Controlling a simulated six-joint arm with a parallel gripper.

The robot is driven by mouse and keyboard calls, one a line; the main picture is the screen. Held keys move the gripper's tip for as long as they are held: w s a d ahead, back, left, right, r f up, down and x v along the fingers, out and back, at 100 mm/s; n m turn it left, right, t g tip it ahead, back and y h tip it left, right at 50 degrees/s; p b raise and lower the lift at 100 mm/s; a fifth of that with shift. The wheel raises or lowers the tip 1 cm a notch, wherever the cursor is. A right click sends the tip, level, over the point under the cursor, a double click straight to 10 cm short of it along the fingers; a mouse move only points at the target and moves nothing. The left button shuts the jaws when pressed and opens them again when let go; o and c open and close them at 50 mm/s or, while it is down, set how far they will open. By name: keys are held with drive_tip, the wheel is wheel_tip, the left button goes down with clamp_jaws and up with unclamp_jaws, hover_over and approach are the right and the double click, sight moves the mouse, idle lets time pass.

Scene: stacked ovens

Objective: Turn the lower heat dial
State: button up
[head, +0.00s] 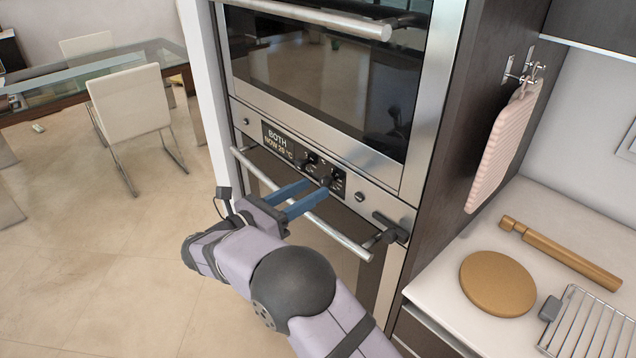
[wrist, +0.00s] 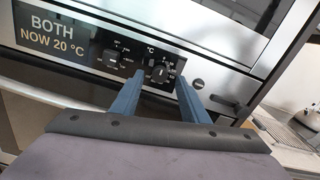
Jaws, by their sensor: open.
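The lower oven's control panel (head: 262,118) has a display reading "BOTH NOW 20 °C" and two dark dials. The right dial, under a °C mark, is the heat dial (wrist: 160,75); it also shows in the head view (head: 326,181). In the head view my gripper (head: 318,190) reaches over the handle bar to the panel. Contact with the dial cannot be told.
The lower oven's handle bar (head: 345,242) runs below the panel, under my fingers. A small round knob (wrist: 197,84) is right of the heat dial. The upper oven door (head: 320,80) is shut. A counter with a round board (head: 497,283) stands at the right.

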sight(322, 183)
drive_tip(key=shift+p+x, duration=0.35)
drive_tip(key=shift+x, duration=1.35)
drive_tip(key=shift+c, duration=0.2)
clamp_jaws()
